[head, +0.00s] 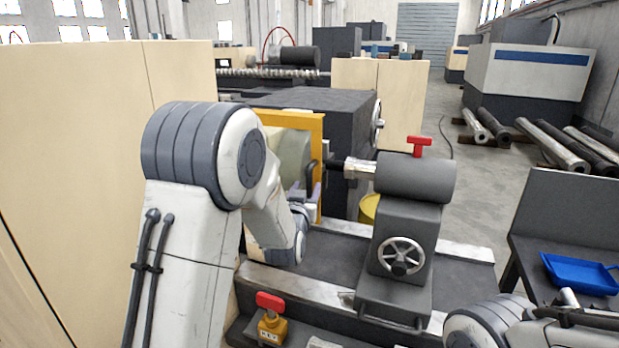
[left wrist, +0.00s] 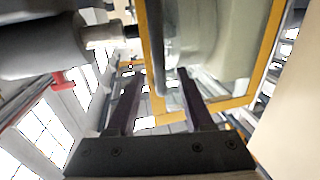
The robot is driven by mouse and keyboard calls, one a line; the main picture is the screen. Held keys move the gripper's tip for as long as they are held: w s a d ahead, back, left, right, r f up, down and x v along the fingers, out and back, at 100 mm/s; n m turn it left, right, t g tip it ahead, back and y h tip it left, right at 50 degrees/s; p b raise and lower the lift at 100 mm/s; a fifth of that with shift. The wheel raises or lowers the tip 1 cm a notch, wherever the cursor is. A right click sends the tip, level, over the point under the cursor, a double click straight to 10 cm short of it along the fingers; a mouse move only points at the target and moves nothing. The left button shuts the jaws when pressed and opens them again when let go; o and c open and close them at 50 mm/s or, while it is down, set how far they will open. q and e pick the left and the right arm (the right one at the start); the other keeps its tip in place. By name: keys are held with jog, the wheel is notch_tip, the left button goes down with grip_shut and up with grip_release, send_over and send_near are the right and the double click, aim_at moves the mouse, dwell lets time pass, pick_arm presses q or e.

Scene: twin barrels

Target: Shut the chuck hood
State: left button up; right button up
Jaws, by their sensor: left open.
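The chuck hood (head: 319,122) has a yellow frame and a cloudy clear panel, and stands in front of the dark headstock. A dark handle (head: 311,172) shows on its near side. My left gripper (head: 309,190) is open beside the handle, partly hidden by my own arm. In the left wrist view, the hood's yellow frame (left wrist: 154,45) and panel fill the upper middle. The open fingers (left wrist: 157,85) reach toward the frame, with a grey bar between them; I cannot tell whether they touch it. My right arm shows at the lower right, its gripper out of view.
The grey tailstock (head: 405,205) with a red lever and handwheel stands right of the hood. A red-handled yellow box (head: 271,330) is at the front. A blue tray (head: 580,272) lies on the right bench. A beige panel (head: 75,150) closes the left side.

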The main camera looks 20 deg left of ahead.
aim_at(308, 184)
pick_arm(q)
jog(key=shift+w+a+p, duration=0.15)
jog(key=shift+w+p, duration=0.15)
jog(key=shift+w, duration=0.7)
jog(key=shift+w+a+p, duration=0.15)
jog(key=shift+w+p, duration=0.1)
jog(key=shift+w, duration=0.75)
grip_shut()
